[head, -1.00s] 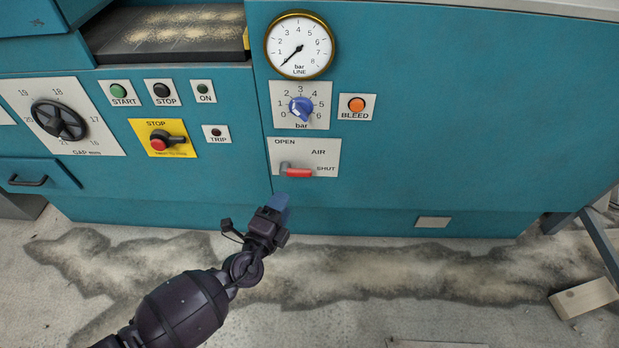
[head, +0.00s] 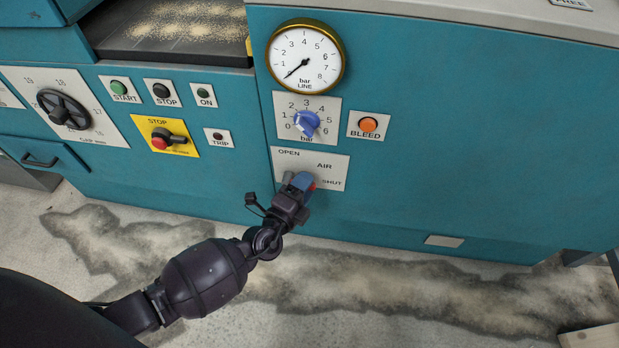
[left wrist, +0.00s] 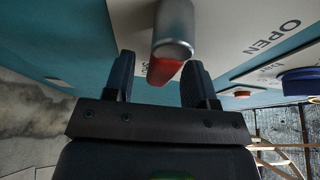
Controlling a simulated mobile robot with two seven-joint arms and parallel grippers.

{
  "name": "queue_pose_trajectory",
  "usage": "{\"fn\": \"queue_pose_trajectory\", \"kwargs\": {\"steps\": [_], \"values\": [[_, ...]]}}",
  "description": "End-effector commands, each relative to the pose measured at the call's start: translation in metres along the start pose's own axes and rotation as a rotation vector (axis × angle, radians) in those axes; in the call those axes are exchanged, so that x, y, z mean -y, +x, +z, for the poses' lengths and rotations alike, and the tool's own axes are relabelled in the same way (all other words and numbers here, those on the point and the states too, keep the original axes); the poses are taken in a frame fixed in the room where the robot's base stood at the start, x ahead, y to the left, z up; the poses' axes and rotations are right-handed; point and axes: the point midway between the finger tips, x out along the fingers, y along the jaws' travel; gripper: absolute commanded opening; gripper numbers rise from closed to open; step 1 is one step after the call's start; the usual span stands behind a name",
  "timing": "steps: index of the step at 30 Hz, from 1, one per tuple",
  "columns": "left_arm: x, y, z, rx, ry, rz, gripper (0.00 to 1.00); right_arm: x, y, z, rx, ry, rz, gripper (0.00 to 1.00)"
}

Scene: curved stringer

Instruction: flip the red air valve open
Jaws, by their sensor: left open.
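The red air valve handle (head: 312,187) is at the AIR plate (head: 334,158), on the SHUT side; my left gripper hides most of it in the head view. In the left wrist view the red handle (left wrist: 164,71) shows below a grey metal cylinder (left wrist: 174,28). My left gripper (head: 302,182) is at the lower part of the plate. In the left wrist view its fingers (left wrist: 160,80) are apart, one on each side of the red handle, with gaps visible. I cannot tell how deep the handle sits between them. My right gripper is not in view.
Above the plate are a blue pressure knob (head: 307,122), a round gauge (head: 305,60) and the orange BLEED button (head: 368,124). A yellow STOP plate (head: 160,135) with a red-tipped switch is to the left. The teal panel (head: 480,150) to the right is mostly bare.

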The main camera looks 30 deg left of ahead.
Motion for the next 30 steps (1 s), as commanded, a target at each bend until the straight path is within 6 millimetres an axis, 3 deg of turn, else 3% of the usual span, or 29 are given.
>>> {"fn": "queue_pose_trajectory", "kwargs": {"steps": [10, 20, 30], "values": [[-0.0005, -0.0004, 0.0, 0.0, -0.001, 0.001, 0.5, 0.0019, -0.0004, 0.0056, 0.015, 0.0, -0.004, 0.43], [-0.0002, -0.0002, -0.0001, 0.0, 0.0, 0.0, 0.0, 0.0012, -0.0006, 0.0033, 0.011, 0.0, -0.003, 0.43], [0.0002, -0.0003, 0.0, -0.001, -0.017, -0.008, 0.0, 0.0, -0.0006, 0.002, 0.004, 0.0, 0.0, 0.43]]}}
